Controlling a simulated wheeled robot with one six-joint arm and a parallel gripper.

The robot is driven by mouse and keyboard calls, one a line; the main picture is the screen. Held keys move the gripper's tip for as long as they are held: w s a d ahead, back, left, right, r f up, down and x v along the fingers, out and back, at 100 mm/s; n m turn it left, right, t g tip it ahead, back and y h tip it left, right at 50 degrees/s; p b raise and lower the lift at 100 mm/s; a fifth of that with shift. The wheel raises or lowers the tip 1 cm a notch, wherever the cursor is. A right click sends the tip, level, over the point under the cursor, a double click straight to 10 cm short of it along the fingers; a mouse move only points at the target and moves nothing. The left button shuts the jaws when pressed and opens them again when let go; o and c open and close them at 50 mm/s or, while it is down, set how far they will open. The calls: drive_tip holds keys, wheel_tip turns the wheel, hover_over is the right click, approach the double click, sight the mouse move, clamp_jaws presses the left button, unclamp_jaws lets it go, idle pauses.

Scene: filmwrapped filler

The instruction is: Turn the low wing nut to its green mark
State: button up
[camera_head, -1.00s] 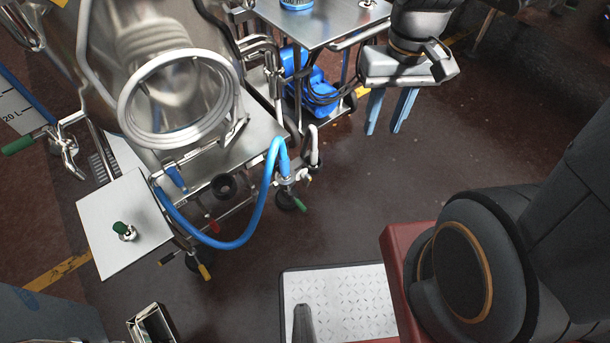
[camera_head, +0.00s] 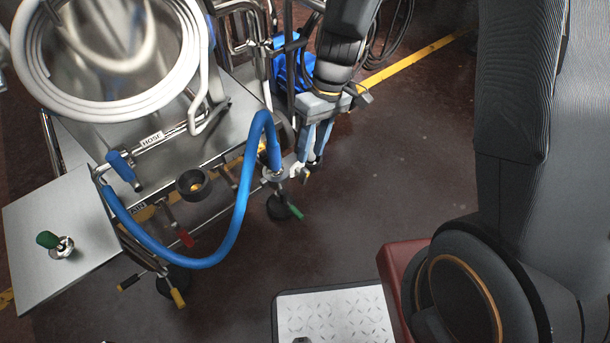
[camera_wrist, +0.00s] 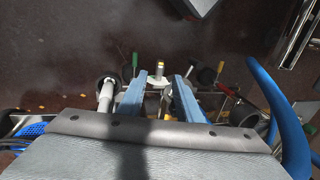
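My gripper (camera_head: 311,158) is low beside the right end of the steel cart, close to the end of the blue hose. In the wrist view its two blue fingers (camera_wrist: 160,76) are apart, with no object clearly held. A small pale metal fitting with a yellow-orange top (camera_wrist: 159,68) shows between and just beyond the fingertips. I cannot tell whether they touch it. The low wing nut and its green mark cannot be made out for certain. A green handle (camera_head: 294,211) hangs below the hose end; a green handle also shows in the wrist view (camera_wrist: 134,61).
The blue hose (camera_head: 241,205) loops left of my gripper, in front of the steel cart. A red handle (camera_head: 186,237) and a yellow handle (camera_head: 178,298) stick out below. A side plate (camera_head: 85,215) carries a green knob (camera_head: 47,240). The floor (camera_head: 400,160) to the right is open.

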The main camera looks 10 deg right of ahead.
sight(306, 169)
drive_tip(key=b+x, duration=0.2)
drive_tip(key=x, duration=0.6)
clamp_jaws()
